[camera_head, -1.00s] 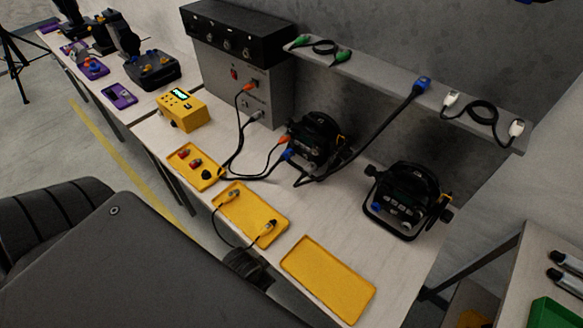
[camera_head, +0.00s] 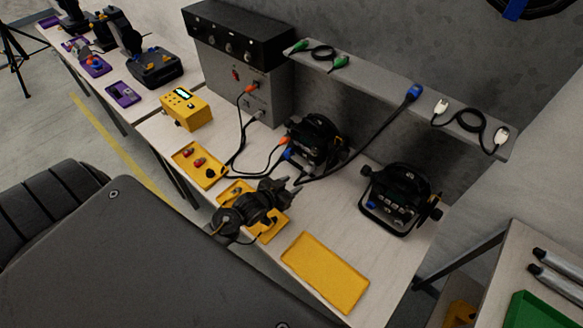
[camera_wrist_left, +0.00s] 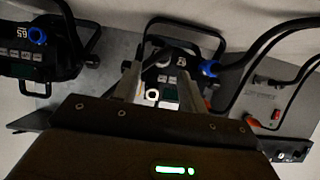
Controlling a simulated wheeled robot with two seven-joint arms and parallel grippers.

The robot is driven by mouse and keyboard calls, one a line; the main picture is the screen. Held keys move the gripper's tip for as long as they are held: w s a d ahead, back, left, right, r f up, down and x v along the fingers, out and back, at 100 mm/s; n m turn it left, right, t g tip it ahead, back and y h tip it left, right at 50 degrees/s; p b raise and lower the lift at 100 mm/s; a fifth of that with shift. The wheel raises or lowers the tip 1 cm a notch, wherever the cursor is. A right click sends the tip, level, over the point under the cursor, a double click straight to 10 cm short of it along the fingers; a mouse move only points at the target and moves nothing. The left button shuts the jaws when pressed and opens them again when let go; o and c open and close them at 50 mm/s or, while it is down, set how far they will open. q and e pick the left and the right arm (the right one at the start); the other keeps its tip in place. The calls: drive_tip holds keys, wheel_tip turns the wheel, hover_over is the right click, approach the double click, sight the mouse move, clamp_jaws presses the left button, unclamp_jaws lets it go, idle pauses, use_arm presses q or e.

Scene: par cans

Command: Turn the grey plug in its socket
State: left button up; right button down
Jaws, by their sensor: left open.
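A grey plug (camera_head: 258,115) sits in the front of the grey power box (camera_head: 246,82), with a black cable hanging from it; its turn angle is too small to tell. My left gripper (camera_head: 294,186) is open and empty above the front of the bench, right of and nearer than the plug, apart from it. In the left wrist view my two fingers (camera_wrist_left: 160,78) are spread, with the middle black lamp (camera_wrist_left: 165,72) behind them. That lamp also shows in the head view (camera_head: 316,142). My right gripper is not in view.
Black and orange-ended cables run between box and middle lamp. A blue plug (camera_head: 414,93) lies on the shelf (camera_head: 370,78). A second lamp (camera_head: 398,200) stands right. Yellow trays (camera_head: 326,272) line the front edge; my left arm covers part of the middle one. A yellow tester (camera_head: 186,108) stands left.

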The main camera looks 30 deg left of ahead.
use_arm(q)
drive_tip(key=shift+w+a+r+t, duration=0.1)
drive_tip(key=shift+w+a+t, duration=0.1)
drive_tip(key=shift+w, duration=0.25)
drive_tip(key=shift+w+a+t, duration=0.15)
drive_tip(key=shift+w+t, duration=0.05)
drive_tip(key=shift+w, duration=0.2)
